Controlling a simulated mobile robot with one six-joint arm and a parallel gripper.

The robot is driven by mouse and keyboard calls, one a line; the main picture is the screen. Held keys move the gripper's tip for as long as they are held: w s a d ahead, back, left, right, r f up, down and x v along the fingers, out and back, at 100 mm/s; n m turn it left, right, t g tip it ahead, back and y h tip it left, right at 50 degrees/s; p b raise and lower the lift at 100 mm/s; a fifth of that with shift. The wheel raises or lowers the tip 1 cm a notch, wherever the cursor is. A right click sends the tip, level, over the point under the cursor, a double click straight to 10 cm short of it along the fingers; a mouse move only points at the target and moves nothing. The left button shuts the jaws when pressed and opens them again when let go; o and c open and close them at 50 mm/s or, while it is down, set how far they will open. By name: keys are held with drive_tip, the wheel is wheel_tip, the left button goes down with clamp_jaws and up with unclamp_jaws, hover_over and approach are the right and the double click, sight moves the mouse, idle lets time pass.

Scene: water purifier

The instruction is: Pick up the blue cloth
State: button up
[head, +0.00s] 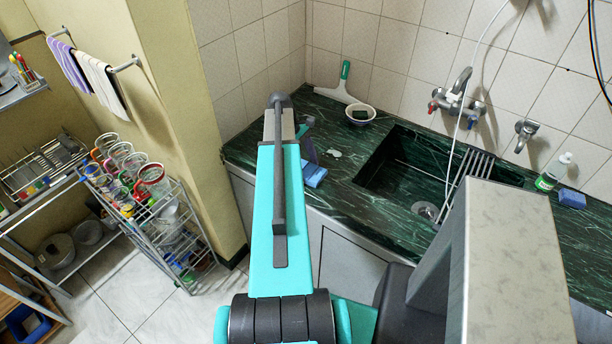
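A small bright blue folded piece (313,174), which looks like the blue cloth, lies at the front edge of the dark green counter, just right of my arm. My arm reaches up the middle of the picture. My gripper (309,151) seems to be the dark part that shows beside the arm's far end, just above and behind the blue piece. The arm hides most of it, so its fingers cannot be made out. I cannot tell whether it touches the blue piece.
The counter (375,222) holds a sink (400,170), a small bowl (361,114), a squeegee (342,85), a bottle (549,174) and a blue sponge (572,199). Purple (68,65) and white (103,85) towels hang at left. A rack of jars (150,200) stands below them.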

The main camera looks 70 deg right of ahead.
sight(310, 172)
drive_tip(key=c, duration=0.6)
drive_tip(key=shift+r, duration=0.1)
drive_tip(key=shift+r+b, duration=0.85)
drive_tip(key=shift+r, duration=0.55)
drive_tip(key=shift+w+a+r+b, duration=0.25)
drive_tip(key=shift+a+b, duration=1.2)
drive_tip(key=shift+a, duration=1.2)
drive_tip(key=shift+w+a+r+b, duration=0.3)
drive_tip(key=shift+a+b, duration=1.15)
drive_tip(key=shift+a, duration=1.15)
drive_tip(key=shift+w+a+r+b, duration=0.1)
drive_tip(key=shift+a+r+b, duration=0.25)
drive_tip(key=shift+a+b, duration=1.7)
drive_tip(key=shift+a+r+p, duration=0.1)
drive_tip(key=shift+a+p, duration=0.5)
drive_tip(key=shift+a, duration=0.05)
